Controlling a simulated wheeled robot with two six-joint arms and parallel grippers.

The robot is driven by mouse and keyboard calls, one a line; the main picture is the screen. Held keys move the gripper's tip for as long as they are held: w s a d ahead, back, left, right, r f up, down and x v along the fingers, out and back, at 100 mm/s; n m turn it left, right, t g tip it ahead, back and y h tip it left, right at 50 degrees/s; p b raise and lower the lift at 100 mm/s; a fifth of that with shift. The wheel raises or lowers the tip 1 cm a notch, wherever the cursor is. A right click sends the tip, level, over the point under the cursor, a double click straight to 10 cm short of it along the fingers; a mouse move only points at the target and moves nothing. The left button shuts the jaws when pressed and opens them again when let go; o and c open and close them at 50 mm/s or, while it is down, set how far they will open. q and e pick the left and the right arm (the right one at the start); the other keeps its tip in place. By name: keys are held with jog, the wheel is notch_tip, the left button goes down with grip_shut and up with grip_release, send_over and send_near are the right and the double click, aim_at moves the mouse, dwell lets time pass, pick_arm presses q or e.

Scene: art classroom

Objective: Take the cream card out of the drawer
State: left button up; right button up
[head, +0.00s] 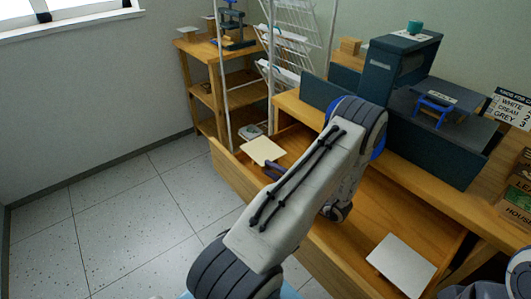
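The open wooden drawer (330,255) runs diagonally across the middle of the head view. The cream card (262,150) shows at the drawer's far left end, flat or nearly so; I cannot tell whether it is lifted. A paler, whitish card (401,263) lies in the drawer's near right part. My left arm crosses over the drawer. A dark finger of my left gripper (274,170) shows at the cream card's near right edge. The arm hides the rest of that gripper, so its opening and any hold are unclear. My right gripper is not visible; only part of that arm shows at the lower right.
A dark desk unit (400,66) and a blue stand (435,107) are on the worktop behind. A white wire rack (292,45) and wooden shelf (203,92) stand beyond. The tiled floor (120,225) at left is clear.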

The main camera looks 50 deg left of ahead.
aim_at(255, 159)
pick_arm(q)
jog(key=a, duration=0.2)
jog(key=shift+a, duration=0.35)
jog(key=a, duration=0.4)
jog(key=shift+a+f+b, duration=0.1)
jog(key=shift+f+b, duration=0.2)
jog(key=shift+f, duration=0.05)
jog(key=shift+a, duration=0.6)
grip_shut()
